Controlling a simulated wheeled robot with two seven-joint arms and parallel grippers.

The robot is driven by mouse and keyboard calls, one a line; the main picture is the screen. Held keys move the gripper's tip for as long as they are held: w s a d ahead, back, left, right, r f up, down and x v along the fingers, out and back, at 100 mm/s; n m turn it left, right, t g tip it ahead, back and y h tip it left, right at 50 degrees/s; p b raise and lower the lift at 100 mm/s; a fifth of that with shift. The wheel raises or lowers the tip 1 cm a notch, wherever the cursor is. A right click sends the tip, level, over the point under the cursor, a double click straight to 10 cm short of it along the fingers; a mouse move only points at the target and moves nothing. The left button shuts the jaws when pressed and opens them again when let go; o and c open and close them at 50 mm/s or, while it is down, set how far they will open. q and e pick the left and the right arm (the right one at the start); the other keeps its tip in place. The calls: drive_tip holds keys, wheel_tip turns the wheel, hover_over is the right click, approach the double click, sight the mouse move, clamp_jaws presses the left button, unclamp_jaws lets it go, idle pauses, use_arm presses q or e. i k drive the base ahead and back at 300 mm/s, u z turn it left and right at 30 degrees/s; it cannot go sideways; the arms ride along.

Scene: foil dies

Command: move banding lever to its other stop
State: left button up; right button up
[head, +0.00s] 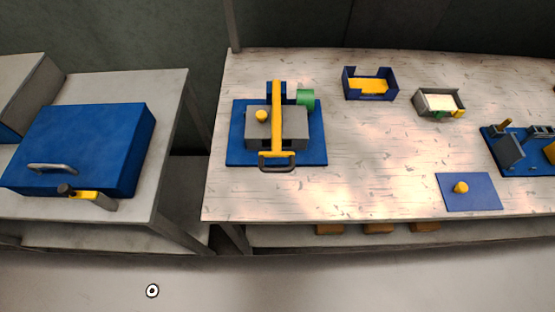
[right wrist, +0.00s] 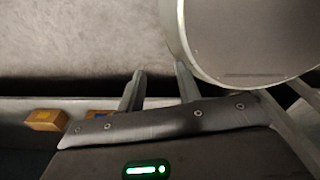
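No part is labelled as the banding lever, and I cannot tell for sure which it is. A yellow lever (head: 85,195) with a dark knob sits at the front of a blue lidded box (head: 95,135) on the left table. A long yellow arm (head: 276,110) with a dark handle (head: 277,163) lies across a grey block on a blue base (head: 236,145). My right gripper (right wrist: 159,78) is open and empty in the right wrist view. My left gripper is not in view.
On the wooden table (head: 350,190) are a blue tray (head: 353,92), a grey tray (head: 425,108) and a blue plate with a yellow knob (head: 470,203). A gap separates it from the left table (head: 170,110). Orange blocks (head: 378,228) lie below. Floor in front is clear.

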sight(276, 151)
drive_tip(key=u, duration=0.95)
drive_tip(key=k, duration=1.2)
drive_tip(key=z, duration=0.85)
